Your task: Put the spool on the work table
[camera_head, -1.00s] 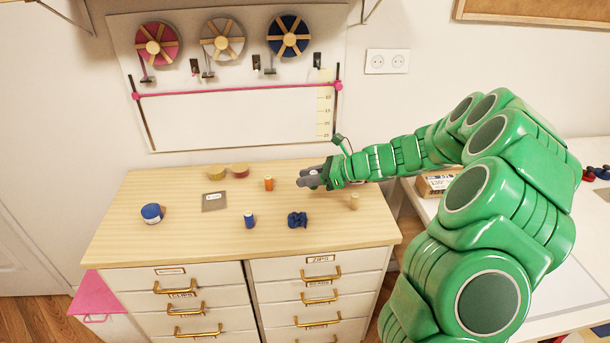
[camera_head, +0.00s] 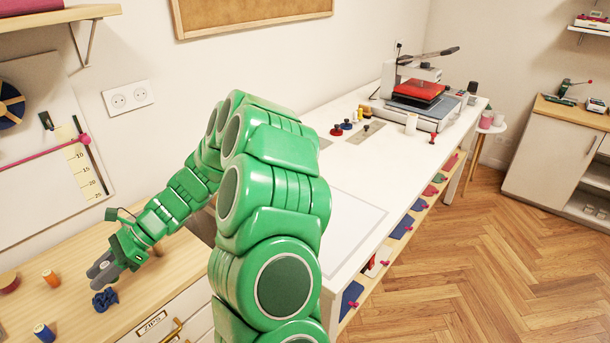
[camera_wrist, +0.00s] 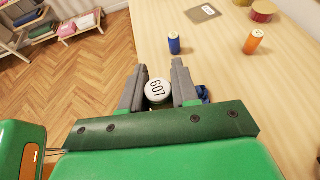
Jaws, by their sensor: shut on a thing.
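My gripper (camera_head: 97,272) is over the light wood top of the drawer cabinet at the lower left of the head view. In the wrist view its two grey fingers (camera_wrist: 158,88) are closed on a spool (camera_wrist: 158,91), whose round white end marked "607" faces the camera. The spool's sides are mostly hidden between the fingers, and I cannot make it out in the head view. The white work table (camera_head: 352,180) runs from the middle of the head view towards the back right, on the far side of my arm from the gripper.
A blue bundle (camera_head: 104,299), a blue spool (camera_head: 43,333) and an orange spool (camera_head: 50,279) are on the cabinet near my gripper. A heat press (camera_head: 415,92) and several small items occupy the table's far part. Its near part, with a pale mat (camera_head: 345,222), looks clear.

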